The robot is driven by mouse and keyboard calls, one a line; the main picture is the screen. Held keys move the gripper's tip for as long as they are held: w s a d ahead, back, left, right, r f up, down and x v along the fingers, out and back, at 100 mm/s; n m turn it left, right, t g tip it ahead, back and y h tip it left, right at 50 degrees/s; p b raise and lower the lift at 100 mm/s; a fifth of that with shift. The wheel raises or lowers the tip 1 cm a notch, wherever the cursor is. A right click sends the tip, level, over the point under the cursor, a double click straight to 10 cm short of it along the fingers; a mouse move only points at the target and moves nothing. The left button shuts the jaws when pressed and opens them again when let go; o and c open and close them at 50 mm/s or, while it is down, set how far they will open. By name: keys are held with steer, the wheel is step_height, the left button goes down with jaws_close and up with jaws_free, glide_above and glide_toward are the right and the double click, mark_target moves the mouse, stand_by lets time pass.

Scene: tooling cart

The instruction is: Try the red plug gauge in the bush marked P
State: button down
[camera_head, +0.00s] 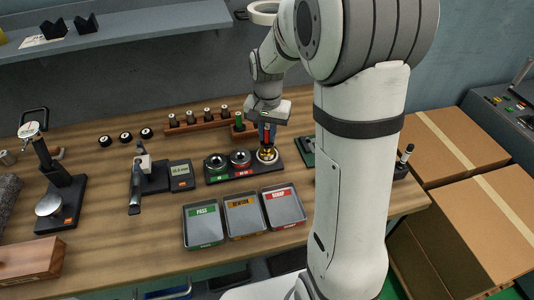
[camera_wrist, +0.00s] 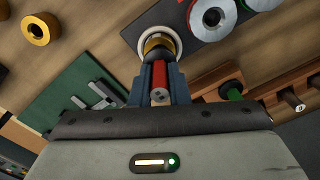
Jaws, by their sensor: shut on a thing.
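My gripper (camera_head: 267,136) is shut on the red plug gauge (camera_wrist: 160,76), whose red handle lies between the dark blue fingers. The gauge points down at the gold-coloured bush (camera_head: 267,155) at the right end of a dark block (camera_head: 221,178). In the wrist view the gold part sits within a pale ring (camera_wrist: 145,47), right at the far end of the gauge. I cannot tell whether the tip is inside the bush or just above it. No letter P is readable.
Trays marked PASS (camera_head: 204,225), REWORK (camera_head: 245,216) and SCRAP (camera_head: 284,207) stand in front of the block. A wooden rack (camera_head: 196,124) of several gauges is behind it. A green mat (camera_wrist: 75,100) with a caliper-like tool lies beside it.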

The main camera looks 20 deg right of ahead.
steer(key=shift+s+f+b, duration=0.25)
steer(key=shift+f+b, duration=0.05)
steer(key=shift+f, duration=0.3)
stand_by(1.4)
steer(key=shift+w+r+p, duration=0.15)
steer(key=shift+r+p, duration=0.15)
steer(key=shift+r, duration=0.15)
steer(key=shift+r, duration=0.35)
steer(key=shift+w+r, duration=0.1)
steer(key=shift+r, duration=0.05)
stand_by(0.5)
steer(key=shift+f, duration=0.6)
stand_by(1.4)
steer(key=shift+s+f+b, duration=0.3)
steer(key=shift+s, duration=0.05)
stand_by(1.0)
steer(key=shift+w+r+p, duration=0.15)
steer(key=shift+r+p, duration=0.15)
steer(key=shift+w+r+p, duration=0.1)
steer(key=shift+r+p, duration=0.2)
steer(key=shift+r, duration=0.35)
steer(key=shift+r, duration=0.35)
